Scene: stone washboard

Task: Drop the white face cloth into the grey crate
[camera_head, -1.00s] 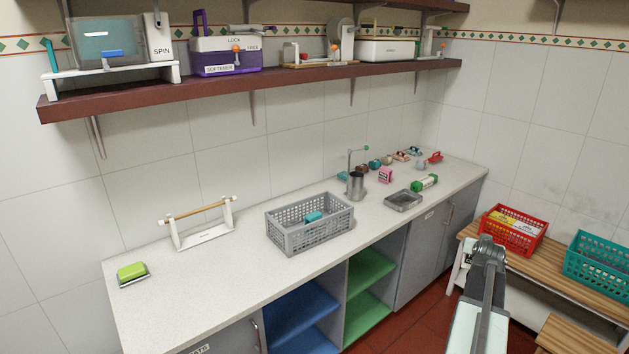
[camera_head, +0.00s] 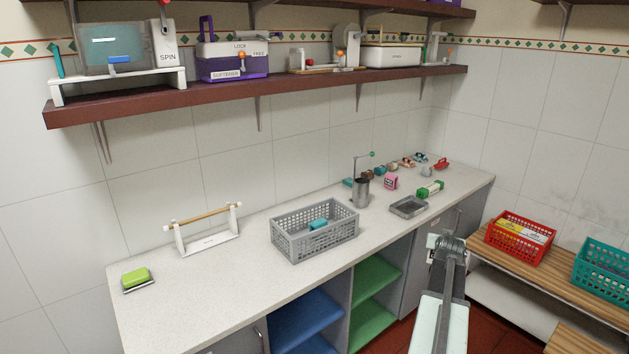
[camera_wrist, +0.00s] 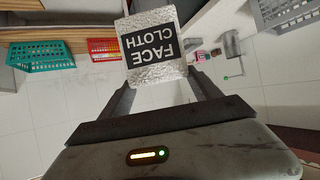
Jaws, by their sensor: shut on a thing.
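The white face cloth (camera_wrist: 154,68) is a crinkly pale block with a black "FACE CLOTH" label, seen in the wrist view. My gripper (camera_wrist: 160,78) is shut on it, one finger at each side. In the head view my gripper (camera_head: 449,246) is in front of the counter's right part, and the cloth is only a small pale patch there. The grey crate (camera_head: 313,247) stands on the counter, to the left of my gripper and apart from it. A teal item lies in the crate. The crate also shows in the wrist view (camera_wrist: 285,18) at the top right.
A grey tray (camera_head: 408,208), a metal cup (camera_head: 361,193) and several small items stand right of the crate on the counter. A white rack (camera_head: 206,242) and a green sponge (camera_head: 136,276) are at left. A red basket (camera_head: 520,240) and teal basket (camera_head: 603,268) sit on a bench.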

